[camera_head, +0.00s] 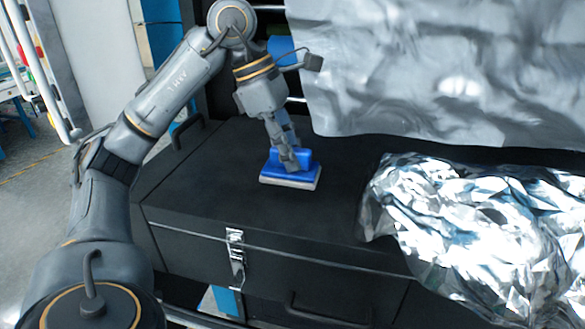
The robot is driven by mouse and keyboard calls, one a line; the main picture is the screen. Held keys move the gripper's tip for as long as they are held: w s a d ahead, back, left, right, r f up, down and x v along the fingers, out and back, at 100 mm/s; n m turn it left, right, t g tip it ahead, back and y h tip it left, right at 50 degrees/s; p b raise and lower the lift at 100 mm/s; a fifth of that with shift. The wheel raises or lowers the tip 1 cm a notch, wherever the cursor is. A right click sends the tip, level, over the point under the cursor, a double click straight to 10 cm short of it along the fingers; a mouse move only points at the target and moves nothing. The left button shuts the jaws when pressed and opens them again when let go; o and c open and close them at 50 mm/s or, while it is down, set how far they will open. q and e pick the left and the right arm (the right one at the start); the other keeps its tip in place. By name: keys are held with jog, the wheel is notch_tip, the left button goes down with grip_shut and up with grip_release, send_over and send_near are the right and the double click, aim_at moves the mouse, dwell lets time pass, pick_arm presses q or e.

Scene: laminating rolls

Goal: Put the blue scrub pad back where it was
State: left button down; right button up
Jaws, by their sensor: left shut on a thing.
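The blue scrub pad (291,175) has a blue top with a raised handle and a pale underside. It sits flat on, or just above, the top of a black case; I cannot tell whether it touches. My left gripper (289,160) reaches down from above and is shut on the pad's handle. The fingers hide part of the handle. My right gripper is not in view.
The black case (215,185) has a metal latch (236,252) and a front handle. Crumpled shiny foil (480,230) covers its right side. A hanging silver sheet (430,70) stands behind. The case top left of the pad is clear.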

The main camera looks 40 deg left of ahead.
pick_arm(q)
jog(key=f, duration=0.4)
jog(key=shift+w+a+f, duration=0.15)
jog(key=shift+w+a, duration=0.1)
jog(key=shift+w, duration=0.15)
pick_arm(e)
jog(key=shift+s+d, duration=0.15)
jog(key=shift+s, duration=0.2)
pick_arm(q)
jog(key=shift+f, duration=0.15)
jog(key=c, duration=1.2)
grip_release()
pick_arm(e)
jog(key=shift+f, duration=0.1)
